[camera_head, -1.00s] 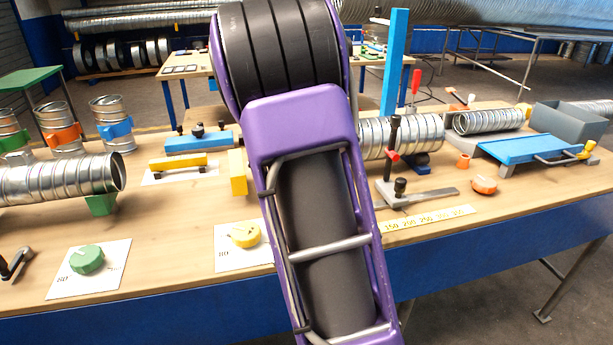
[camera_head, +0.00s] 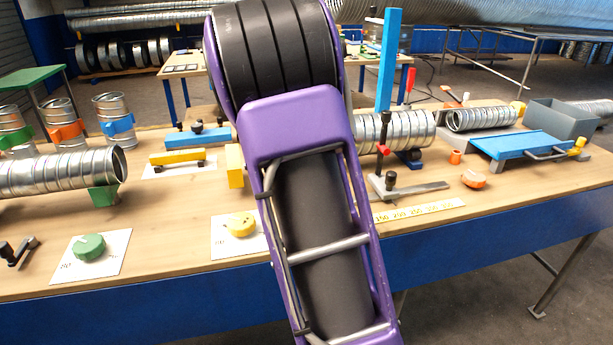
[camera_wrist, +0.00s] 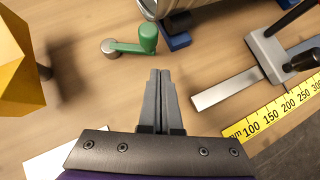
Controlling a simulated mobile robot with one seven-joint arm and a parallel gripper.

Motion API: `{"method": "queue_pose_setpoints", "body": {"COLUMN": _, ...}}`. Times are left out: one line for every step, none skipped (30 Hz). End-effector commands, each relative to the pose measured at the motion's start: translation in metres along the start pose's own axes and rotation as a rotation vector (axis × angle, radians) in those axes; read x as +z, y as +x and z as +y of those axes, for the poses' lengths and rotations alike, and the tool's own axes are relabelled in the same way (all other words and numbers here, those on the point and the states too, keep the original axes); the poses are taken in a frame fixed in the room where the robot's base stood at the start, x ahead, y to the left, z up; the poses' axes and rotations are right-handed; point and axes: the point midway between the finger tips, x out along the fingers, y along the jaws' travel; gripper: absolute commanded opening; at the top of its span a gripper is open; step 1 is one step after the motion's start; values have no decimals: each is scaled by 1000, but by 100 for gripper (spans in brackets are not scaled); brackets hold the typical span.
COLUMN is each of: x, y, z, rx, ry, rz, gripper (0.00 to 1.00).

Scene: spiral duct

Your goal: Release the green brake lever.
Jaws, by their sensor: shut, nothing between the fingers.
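The green brake lever (camera_wrist: 130,46) shows in the wrist view. It has a grey round pivot at its left end and a thick green grip at its right end, above the wooden bench top. My gripper (camera_wrist: 160,74) is shut and empty, its two grey fingers together. The fingertips point toward the green grip and appear just short of it in the picture; I cannot tell the height gap. In the head view my purple arm hides the lever and the gripper.
A metal duct (camera_wrist: 185,6) on a blue support stands beside the grip. A yellow block (camera_wrist: 22,65) is at the left, a steel clamp (camera_wrist: 235,85) and yellow ruler (camera_wrist: 285,112) at the right. In the head view, green (camera_head: 88,247) and yellow (camera_head: 240,225) knobs sit along the front.

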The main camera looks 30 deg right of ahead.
Motion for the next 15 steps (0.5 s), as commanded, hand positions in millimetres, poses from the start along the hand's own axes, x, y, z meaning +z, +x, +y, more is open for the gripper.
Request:
{"method": "queue_pose_setpoints", "body": {"x": -1, "y": -1, "z": 3, "rx": 0, "ry": -1, "rz": 0, "gripper": 0}}
{"method": "queue_pose_setpoints", "body": {"x": 2, "y": -11, "z": 2, "rx": 2, "ry": 2, "rz": -2, "gripper": 0}}
{"method": "queue_pose_setpoints", "body": {"x": 3, "y": -21, "z": 0, "rx": 4, "ry": 3, "rz": -2, "gripper": 0}}
{"method": "queue_pose_setpoints", "body": {"x": 2, "y": -28, "z": -1, "rx": 4, "ry": 3, "rz": -2, "gripper": 0}}
{"method": "queue_pose_setpoints", "body": {"x": 3, "y": -35, "z": -3, "rx": 4, "ry": 3, "rz": -2, "gripper": 0}}
{"method": "queue_pose_setpoints", "body": {"x": 3, "y": -44, "z": -4, "rx": 4, "ry": 3, "rz": -1, "gripper": 0}}
{"method": "queue_pose_setpoints", "body": {"x": 3, "y": -50, "z": -5, "rx": 4, "ry": 3, "rz": -1, "gripper": 0}}
{"method": "queue_pose_setpoints", "body": {"x": 3, "y": -56, "z": -6, "rx": 3, "ry": 3, "rz": -1, "gripper": 0}}
{"method": "queue_pose_setpoints", "body": {"x": 3, "y": -64, "z": -8, "rx": 3, "ry": 2, "rz": -1, "gripper": 0}}
{"method": "queue_pose_setpoints", "body": {"x": 3, "y": -69, "z": -8, "rx": 4, "ry": 2, "rz": -1, "gripper": 0}}
{"method": "queue_pose_setpoints", "body": {"x": 3, "y": -74, "z": -9, "rx": 4, "ry": 1, "rz": -1, "gripper": 0}}
{"method": "queue_pose_setpoints", "body": {"x": 2, "y": -79, "z": -11, "rx": 2, "ry": 0, "rz": -1, "gripper": 0}}
{"method": "queue_pose_setpoints", "body": {"x": 2, "y": -83, "z": -12, "rx": 2, "ry": 1, "rz": -1, "gripper": 0}}
{"method": "queue_pose_setpoints", "body": {"x": 2, "y": -87, "z": -12, "rx": 2, "ry": 1, "rz": -1, "gripper": 0}}
{"method": "queue_pose_setpoints", "body": {"x": 2, "y": -90, "z": -13, "rx": 2, "ry": 2, "rz": -1, "gripper": 0}}
